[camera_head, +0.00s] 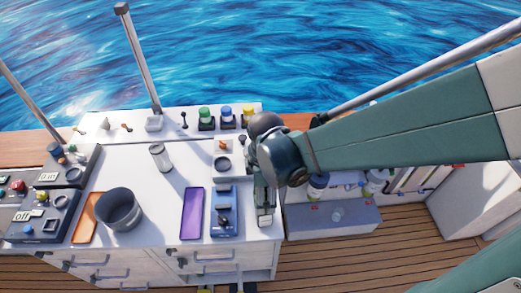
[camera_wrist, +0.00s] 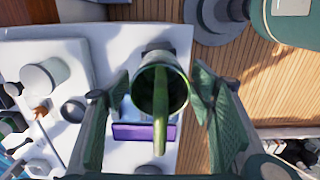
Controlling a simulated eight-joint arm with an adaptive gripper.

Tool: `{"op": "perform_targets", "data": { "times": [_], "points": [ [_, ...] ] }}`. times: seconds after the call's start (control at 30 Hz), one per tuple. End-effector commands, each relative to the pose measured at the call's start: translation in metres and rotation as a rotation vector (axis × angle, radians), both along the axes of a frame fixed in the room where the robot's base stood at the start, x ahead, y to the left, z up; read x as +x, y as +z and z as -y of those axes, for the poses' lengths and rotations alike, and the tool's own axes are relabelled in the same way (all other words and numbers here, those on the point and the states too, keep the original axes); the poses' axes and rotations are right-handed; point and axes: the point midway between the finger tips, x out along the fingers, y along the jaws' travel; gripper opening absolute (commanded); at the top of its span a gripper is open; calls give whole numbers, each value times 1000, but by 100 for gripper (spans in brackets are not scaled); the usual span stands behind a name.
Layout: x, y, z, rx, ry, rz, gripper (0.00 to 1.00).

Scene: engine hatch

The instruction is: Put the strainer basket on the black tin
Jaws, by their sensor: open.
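The black tin (camera_head: 121,212) is a wide, dark, open cylinder standing upright on the white worktop at the left in the head view. A small pale grey cylinder (camera_head: 160,158), which looks like the strainer basket, stands upright behind it and to the right. My gripper (camera_head: 265,215) points down over the worktop's right end, well to the right of both. In the wrist view its green fingers (camera_wrist: 163,105) are spread apart. A cup-like shape with a grey rim and green inside (camera_wrist: 178,95) shows between them; I cannot tell what it is or whether they touch it.
A purple tray (camera_head: 192,213) and a blue device (camera_head: 225,225) lie between the tin and my gripper. An orange tray (camera_head: 86,218) lies left of the tin, beside switch boxes (camera_head: 45,215). Coloured knobs (camera_head: 226,114) line the back. The worktop between cylinder and purple tray is clear.

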Motion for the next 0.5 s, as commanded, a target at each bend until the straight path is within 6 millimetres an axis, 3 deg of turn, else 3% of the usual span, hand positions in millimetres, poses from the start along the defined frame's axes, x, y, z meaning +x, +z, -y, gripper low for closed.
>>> {"op": "perform_targets", "data": {
  "times": [0.5],
  "points": [
    [0,37,0,0,0,0,55]
  ]
}}
